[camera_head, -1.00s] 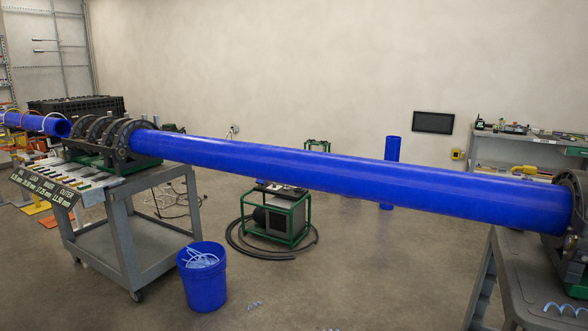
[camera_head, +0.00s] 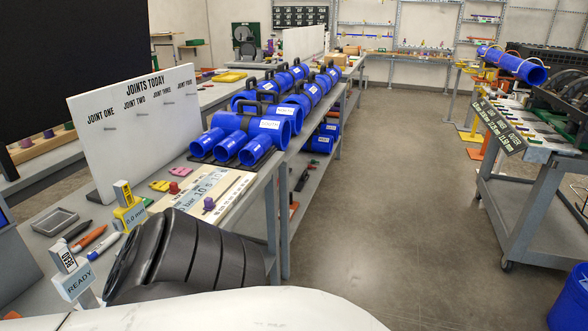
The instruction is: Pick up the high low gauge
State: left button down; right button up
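No object is labelled as the high low gauge. A small yellow device with a "0.0 mm" face (camera_head: 135,217) stands upright on the left bench, and it may be the gauge. A yellow and white block (camera_head: 123,193) shows directly above it; I cannot tell whether they are one piece. Neither of my grippers is in view. A large black ribbed shape and a white surface at the bottom look like my own arm and body, and they hide part of the bench front.
A cart (camera_head: 536,205) stands right. The floor (camera_head: 400,190) between is clear.

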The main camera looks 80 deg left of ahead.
aim_at(131, 212)
jog(key=u, duration=5.35)
jog(key=k, duration=0.85)
jog(key=z, duration=1)
jog(key=i, duration=0.45)
jog(key=z, duration=0.1)
